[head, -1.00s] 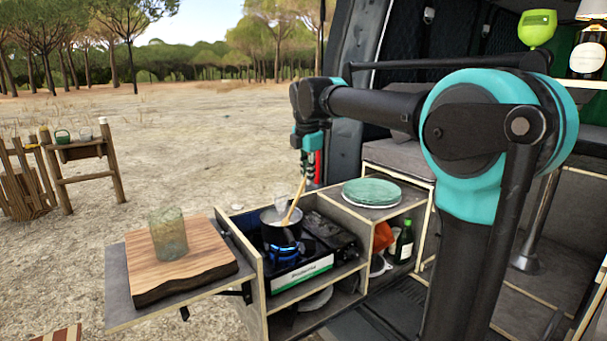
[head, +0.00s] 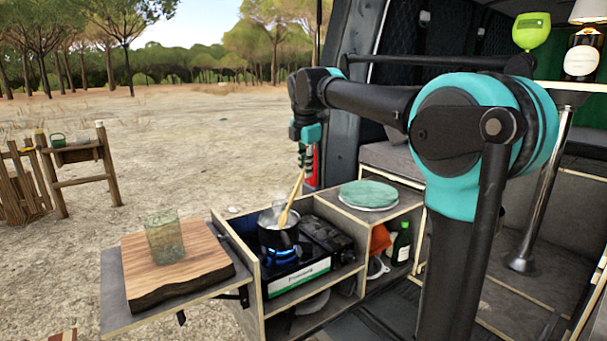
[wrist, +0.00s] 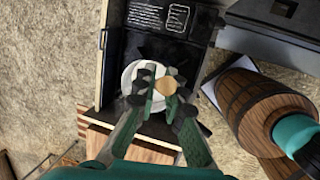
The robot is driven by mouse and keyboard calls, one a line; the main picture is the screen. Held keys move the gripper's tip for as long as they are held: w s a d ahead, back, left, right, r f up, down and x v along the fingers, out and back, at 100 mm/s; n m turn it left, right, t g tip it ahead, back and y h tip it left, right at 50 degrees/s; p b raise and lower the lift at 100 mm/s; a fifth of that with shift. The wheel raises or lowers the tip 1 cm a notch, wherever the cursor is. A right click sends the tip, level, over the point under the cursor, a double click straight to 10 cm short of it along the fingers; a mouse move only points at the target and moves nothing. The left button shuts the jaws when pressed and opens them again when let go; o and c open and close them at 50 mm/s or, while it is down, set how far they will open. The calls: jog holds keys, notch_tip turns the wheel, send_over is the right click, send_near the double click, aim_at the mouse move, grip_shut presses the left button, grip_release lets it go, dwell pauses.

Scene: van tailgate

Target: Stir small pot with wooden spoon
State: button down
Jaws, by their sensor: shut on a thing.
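The small pot (head: 268,237) is dark and stands on a camping stove with a blue flame under it. It holds pale contents and a little steam rises from it. My gripper (head: 304,166) is above the pot, shut on the upper end of the wooden spoon (head: 292,198).
The stove (head: 305,268) sits in a wooden kitchen box. A cutting board (head: 195,265) with a glass (head: 165,238) is on the left shelf. Green plates (head: 369,194) are stacked at right, above a green bottle (head: 402,245). A barrel (wrist: 262,105) shows in the wrist view.

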jog(key=shift+w+d+r, duration=0.1)
jog(key=shift+d+r, duration=0.3)
jog(key=shift+r, duration=0.5)
jog(key=shift+s+d+r, duration=0.1)
jog(key=shift+d+r, duration=0.25)
jog(key=shift+r, duration=0.55)
jog(key=shift+w+d+r, duration=0.1)
jog(key=shift+d+r, duration=0.3)
jog(key=shift+r, duration=0.5)
jog(key=shift+r, duration=2.5)
